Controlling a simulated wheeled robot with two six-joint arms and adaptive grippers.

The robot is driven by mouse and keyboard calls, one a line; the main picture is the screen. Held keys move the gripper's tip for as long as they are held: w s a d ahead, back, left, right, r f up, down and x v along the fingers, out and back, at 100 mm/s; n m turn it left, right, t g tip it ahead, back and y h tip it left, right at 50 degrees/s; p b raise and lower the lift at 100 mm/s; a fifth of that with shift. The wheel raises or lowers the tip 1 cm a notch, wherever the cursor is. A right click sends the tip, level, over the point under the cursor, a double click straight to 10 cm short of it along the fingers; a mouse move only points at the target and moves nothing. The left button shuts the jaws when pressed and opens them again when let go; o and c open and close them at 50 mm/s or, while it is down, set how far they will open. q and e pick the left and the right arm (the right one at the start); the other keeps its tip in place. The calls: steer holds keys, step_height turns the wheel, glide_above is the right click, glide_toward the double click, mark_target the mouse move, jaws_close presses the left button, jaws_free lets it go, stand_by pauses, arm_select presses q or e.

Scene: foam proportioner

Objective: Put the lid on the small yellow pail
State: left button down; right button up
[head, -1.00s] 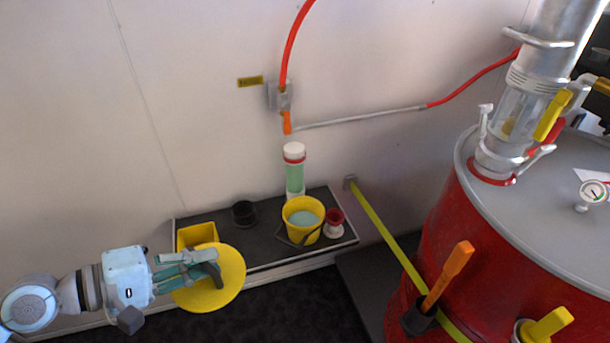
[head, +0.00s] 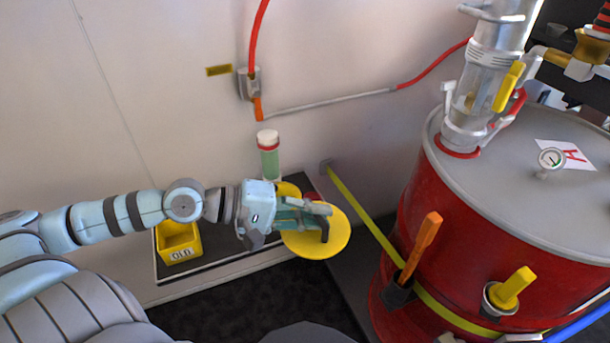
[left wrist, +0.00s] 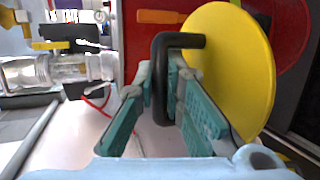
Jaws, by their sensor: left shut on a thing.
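The lid (head: 335,240) is a flat yellow disc with a black handle. My left gripper (head: 318,215) is shut on that handle and holds the lid in the air in front of the shelf. In the left wrist view the black handle (left wrist: 160,80) sits between the fingers (left wrist: 160,95), and the yellow disc (left wrist: 235,70) stands to the right. The small yellow pail (head: 288,189) is mostly hidden behind my left gripper and the lid; only a bit of its yellow rim shows. My right gripper is not in view.
The dark shelf (head: 220,246) runs along the wall, with a yellow bin (head: 178,240) marked OLD at its left. A green bottle with a white cap (head: 268,158) stands behind the pail. A large red drum (head: 440,215) stands at the right, with a yellow strap (head: 360,213).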

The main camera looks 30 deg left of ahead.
arm_select(q)
steer(key=w+a+f+n+t+y+b, duration=0.1)
steer(key=w+a+f+n+t+y, duration=0.1)
steer(key=w+a+f+n+y, duration=0.35)
steer(key=w+a+f+n+t+y+b, duration=0.2)
steer(key=w+a, duration=0.5)
steer(key=a, duration=0.1)
steer(key=w+a+f+n+y+b, duration=0.1)
steer(key=a+f+n+y, duration=0.1)
steer(key=a+f, duration=0.1)
steer(key=w+a+f+n+y+b, duration=0.2)
steer(key=f+y, duration=0.1)
steer(key=f, duration=0.1)
steer(key=w+a+f+n+y+b, duration=0.2)
steer(key=a+f, duration=0.1)
steer(key=f, duration=0.1)
steer(key=shift+a+f+y, duration=0.25)
steer(key=shift+a+f, duration=0.05)
steer(key=c, duration=1.6)
jaws_free()
